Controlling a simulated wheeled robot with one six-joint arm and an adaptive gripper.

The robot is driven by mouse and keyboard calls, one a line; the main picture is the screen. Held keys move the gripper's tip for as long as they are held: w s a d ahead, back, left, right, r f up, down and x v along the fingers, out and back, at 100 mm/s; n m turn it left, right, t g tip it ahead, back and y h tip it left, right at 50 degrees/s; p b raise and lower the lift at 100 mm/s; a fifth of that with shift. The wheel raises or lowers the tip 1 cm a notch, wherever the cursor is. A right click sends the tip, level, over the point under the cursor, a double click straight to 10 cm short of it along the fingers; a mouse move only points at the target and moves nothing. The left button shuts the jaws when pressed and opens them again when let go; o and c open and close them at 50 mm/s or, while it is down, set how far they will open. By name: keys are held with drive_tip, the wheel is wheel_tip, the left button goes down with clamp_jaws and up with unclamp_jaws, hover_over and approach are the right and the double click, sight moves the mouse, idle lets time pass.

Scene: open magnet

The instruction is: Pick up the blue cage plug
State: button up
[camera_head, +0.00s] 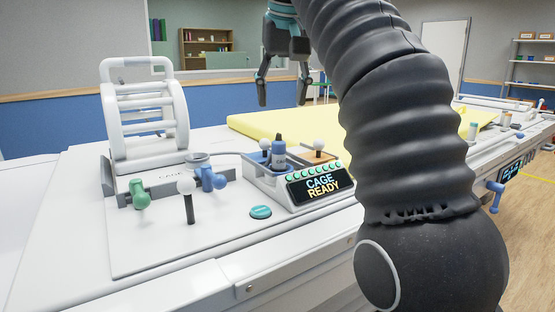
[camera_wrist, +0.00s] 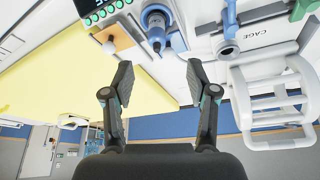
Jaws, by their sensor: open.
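The blue plug (camera_head: 278,156), with a dark narrow tip, stands upright in a grey tray (camera_head: 262,178) behind the "CAGE READY" display. My gripper (camera_head: 283,92) hangs above and behind the tray in the head view. In the wrist view my gripper (camera_wrist: 160,75) has its two fingers wide apart with nothing between them. The gripper is apart from the plug.
The white cage (camera_head: 145,115) stands at the left, with green (camera_head: 139,194) and blue (camera_head: 209,178) fittings and a white-knobbed lever (camera_head: 187,190) before it. A white-topped peg on an orange block (camera_head: 318,155) is right of the plug. A yellow pad (camera_head: 255,124) lies behind.

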sight(280, 141)
drive_tip(key=b+x, duration=0.1)
drive_tip(key=x, duration=0.7)
drive_tip(key=shift+w+a+f, duration=0.15)
drive_tip(key=shift+w+b+x, duration=0.25)
drive_tip(key=shift+b+x, duration=0.25)
drive_tip(key=shift+x, duration=0.85)
drive_tip(key=shift+w+b+x, duration=0.2)
drive_tip(key=shift+b+x, duration=0.25)
drive_tip(key=shift+x, duration=0.85)
drive_tip(key=shift+d, duration=0.3)
clamp_jaws()
